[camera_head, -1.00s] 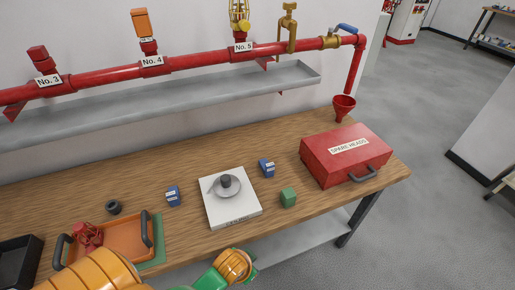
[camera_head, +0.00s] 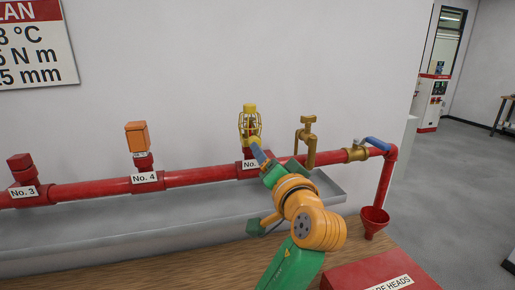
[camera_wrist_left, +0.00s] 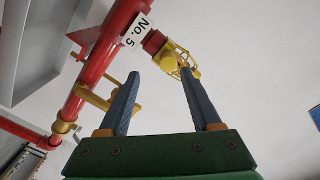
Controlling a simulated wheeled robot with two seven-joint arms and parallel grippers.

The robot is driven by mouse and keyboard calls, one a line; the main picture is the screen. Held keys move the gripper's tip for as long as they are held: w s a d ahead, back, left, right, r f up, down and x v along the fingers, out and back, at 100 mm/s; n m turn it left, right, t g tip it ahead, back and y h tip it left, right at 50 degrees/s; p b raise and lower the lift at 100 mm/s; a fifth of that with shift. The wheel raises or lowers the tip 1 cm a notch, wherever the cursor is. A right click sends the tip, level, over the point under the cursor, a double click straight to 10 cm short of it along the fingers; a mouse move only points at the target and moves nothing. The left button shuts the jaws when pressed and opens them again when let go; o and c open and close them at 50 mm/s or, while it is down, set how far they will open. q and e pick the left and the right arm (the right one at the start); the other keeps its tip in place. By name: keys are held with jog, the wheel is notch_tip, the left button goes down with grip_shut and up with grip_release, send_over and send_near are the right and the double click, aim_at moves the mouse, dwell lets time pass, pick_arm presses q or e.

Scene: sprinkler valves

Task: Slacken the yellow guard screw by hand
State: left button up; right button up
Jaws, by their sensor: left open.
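The yellow wire guard (camera_head: 249,124) stands upright on the red pipe at No. 5. In the left wrist view a round yellow knob (camera_wrist_left: 165,62), which looks like the guard screw, faces the camera beside the cage (camera_wrist_left: 184,58). My left gripper (camera_head: 258,153) is raised in front of No. 5. Its two blue-grey fingers (camera_wrist_left: 160,73) are apart and empty, with the knob seen between and beyond their tips. I cannot tell how far apart they and the knob are. The fingers and hand partly cover the No. 5 label in the head view. My right gripper is not seen.
The red pipe (camera_head: 198,177) carries an orange-capped fitting (camera_head: 137,138) at No. 4 and a red one (camera_head: 21,168) at No. 3. A brass valve (camera_head: 307,140) stands right of the guard. A grey trough (camera_head: 120,222) runs below. A red case (camera_head: 345,277) sits lower right.

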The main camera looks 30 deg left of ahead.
pick_arm(q)
jog(key=p+x, duration=0.2)
jog(key=x, duration=0.1)
jog(key=p+x, duration=0.1)
jog(key=x, duration=0.1)
jog(key=shift+s+a+r, duration=0.2)
jog(key=shift+a+r, duration=0.15)
jog(key=shift+a, duration=0.1)
jog(key=shift+c, duration=0.6)
jog(key=shift+s+r, duration=0.1)
jog(key=shift+s, duration=0.05)
jog(key=c, duration=0.7)
grip_shut()
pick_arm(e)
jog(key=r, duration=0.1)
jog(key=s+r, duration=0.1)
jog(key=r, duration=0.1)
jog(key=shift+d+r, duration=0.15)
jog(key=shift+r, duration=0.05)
